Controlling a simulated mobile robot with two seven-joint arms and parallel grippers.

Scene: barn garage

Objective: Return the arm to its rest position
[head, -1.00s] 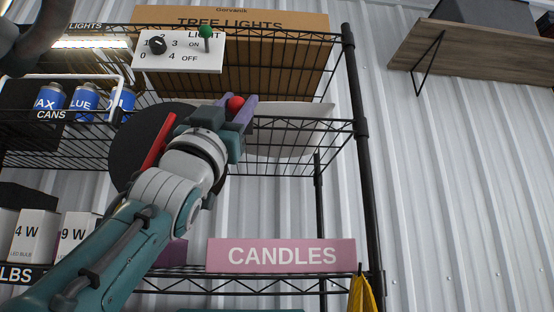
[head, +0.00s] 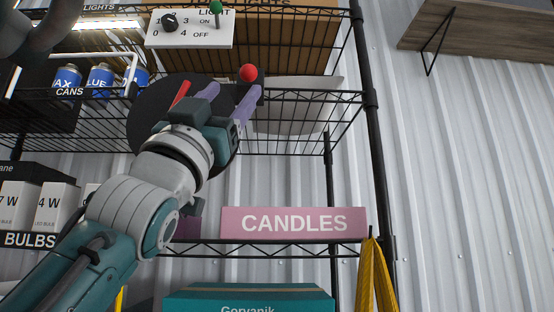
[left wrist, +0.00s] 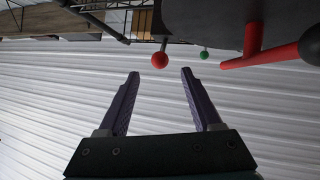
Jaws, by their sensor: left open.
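My left gripper (head: 230,92) is open and empty, its two purple fingers spread in front of the shelf rack. In the left wrist view its fingers (left wrist: 160,75) point toward a red ball knob (left wrist: 159,60) on a thin stem, which sits just beyond the fingertips, apart from them. The red knob (head: 248,72) also shows in the head view, just above the right finger. My left arm covers part of a dark round thing (head: 150,105) behind it. My right gripper is not in view.
A white panel (head: 205,40) with a black dial and green-knobbed lever stands above. Blue cans (head: 100,77) are at left, bulb boxes (head: 57,203) below. A CANDLES sign (head: 293,223) and teal box (head: 250,300) are lower right. A red bar (left wrist: 250,57) lies near the gripper.

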